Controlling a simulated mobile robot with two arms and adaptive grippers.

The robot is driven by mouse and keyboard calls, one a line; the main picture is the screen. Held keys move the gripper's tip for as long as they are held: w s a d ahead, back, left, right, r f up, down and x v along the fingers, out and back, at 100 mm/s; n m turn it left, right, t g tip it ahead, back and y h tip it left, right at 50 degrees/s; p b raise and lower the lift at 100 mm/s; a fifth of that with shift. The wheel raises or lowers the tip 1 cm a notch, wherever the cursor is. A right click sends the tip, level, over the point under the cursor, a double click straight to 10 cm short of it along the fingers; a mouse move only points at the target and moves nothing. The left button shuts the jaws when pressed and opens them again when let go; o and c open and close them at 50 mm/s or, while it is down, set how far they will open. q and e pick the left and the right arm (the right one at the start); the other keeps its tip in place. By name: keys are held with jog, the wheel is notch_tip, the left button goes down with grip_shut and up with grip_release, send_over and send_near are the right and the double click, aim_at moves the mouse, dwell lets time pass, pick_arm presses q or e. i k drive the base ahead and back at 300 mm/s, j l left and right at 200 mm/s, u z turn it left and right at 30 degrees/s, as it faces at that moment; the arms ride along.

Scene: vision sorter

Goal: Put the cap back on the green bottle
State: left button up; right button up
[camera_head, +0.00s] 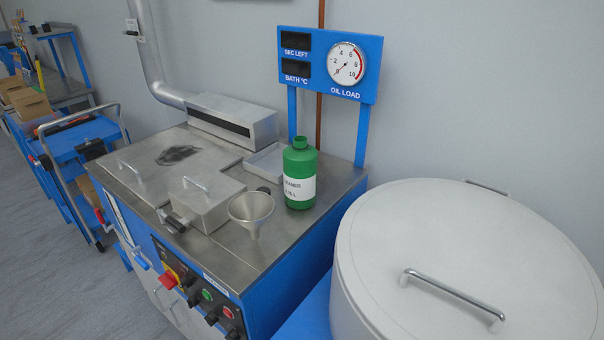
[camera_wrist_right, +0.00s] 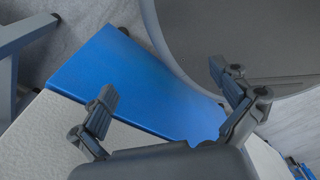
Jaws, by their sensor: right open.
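The green bottle (camera_head: 300,173) stands upright on the steel top of the blue machine, with a white label and an open-looking neck with no cap on it. A small dark object (camera_head: 264,190) lies just left of the bottle, partly hidden behind the funnel; it may be the cap, but I cannot tell. My right gripper (camera_wrist_right: 170,103) shows in the right wrist view, with its two fingers spread wide and nothing between them. It is above a blue surface (camera_wrist_right: 135,75), away from the bottle. Neither gripper shows in the head view.
A metal funnel (camera_head: 251,209) stands in front of the bottle, and a shallow metal tray (camera_head: 265,163) lies behind it. A handled steel box (camera_head: 207,203) is to the left. A large lidded drum (camera_head: 460,250) fills the right. A gauge panel (camera_head: 330,64) rises behind.

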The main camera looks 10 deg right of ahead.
aim_at(299, 159)
jog(key=j+z, duration=0.15)
jog(key=z, duration=1.1)
jog(key=j+z, duration=0.3)
jog(key=j, duration=0.15)
jog(key=k+j+z, duration=0.1)
jog(key=j+z, duration=0.2)
jog(key=k+j+z, duration=0.1)
jog(key=j+z, duration=0.15)
jog(key=j, duration=0.3)
jog(key=k+j+z, duration=0.15)
jog(key=j+z, duration=0.15)
jog(key=k+j+z, duration=0.3)
jog(key=k+j, duration=0.2)
jog(key=j, duration=0.15)
jog(key=k+j, duration=0.15)
jog(key=j, duration=0.25)
jog(key=k+j, duration=0.2)
jog(key=j, duration=0.15)
